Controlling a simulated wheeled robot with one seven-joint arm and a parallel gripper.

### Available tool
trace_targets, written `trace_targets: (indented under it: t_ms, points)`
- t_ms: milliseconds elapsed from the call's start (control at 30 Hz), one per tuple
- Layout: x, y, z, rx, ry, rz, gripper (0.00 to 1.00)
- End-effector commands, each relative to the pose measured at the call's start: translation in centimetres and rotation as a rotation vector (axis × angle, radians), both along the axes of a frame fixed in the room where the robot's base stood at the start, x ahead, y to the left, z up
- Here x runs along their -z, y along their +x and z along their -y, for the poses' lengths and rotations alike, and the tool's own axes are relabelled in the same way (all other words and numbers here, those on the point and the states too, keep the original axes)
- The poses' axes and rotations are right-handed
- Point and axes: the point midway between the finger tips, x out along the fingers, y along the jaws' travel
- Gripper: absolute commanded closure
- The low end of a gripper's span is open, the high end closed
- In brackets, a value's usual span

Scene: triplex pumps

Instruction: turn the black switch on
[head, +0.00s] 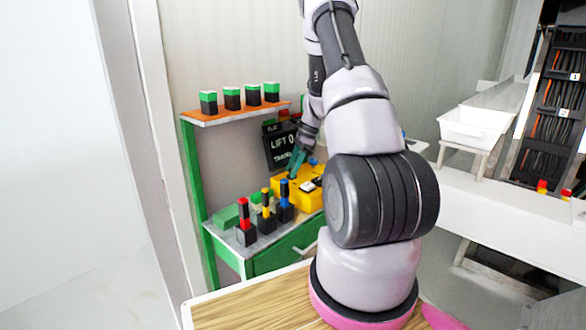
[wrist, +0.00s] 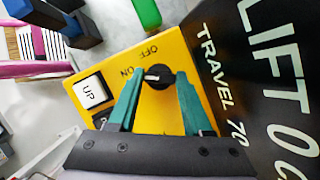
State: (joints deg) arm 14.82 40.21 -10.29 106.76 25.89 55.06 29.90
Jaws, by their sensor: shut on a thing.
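The black switch (wrist: 159,77) is a round knob with a white mark, on a yellow control box (wrist: 112,66) printed OFF and ON. The mark lies roughly level in the wrist view, its left end toward the ON print. My gripper (wrist: 161,76) has its two teal fingers on either side of the knob, shut on it. In the head view my gripper (head: 296,163) reaches down to the yellow box (head: 311,199) on the green workbench. The switch itself cannot be made out there.
A white UP button (wrist: 90,92) sits beside the switch. A black LIFT/TRAVEL display (head: 281,146) stands close behind the box. Red, yellow and blue-topped black items (head: 245,225) stand at the bench front. An orange shelf (head: 235,113) carries several green-topped black blocks.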

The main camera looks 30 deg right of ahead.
Motion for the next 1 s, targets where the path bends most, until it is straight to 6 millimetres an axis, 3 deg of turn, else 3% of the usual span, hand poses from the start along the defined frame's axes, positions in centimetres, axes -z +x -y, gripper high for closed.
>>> trace_targets:
  t_ms: [133, 167, 200, 233, 633, 1000]
  points:
    - [0.0, 0.0, 0.1, -0.001, -0.002, 0.001, 1.0]
    - [0.0, 0.0, 0.1, -0.001, -0.002, 0.001, 0.39]
    - [0.0, 0.0, 0.1, -0.001, -0.002, 0.001, 0.23]
    - [0.0, 0.0, 0.1, -0.001, -0.002, 0.001, 0.2]
    - [-0.7, 0.0, 0.3, 0.0, -0.002, 0.002, 0.2]
    - [-7.1, -0.4, 3.0, 0.0, -0.003, 0.005, 0.2]
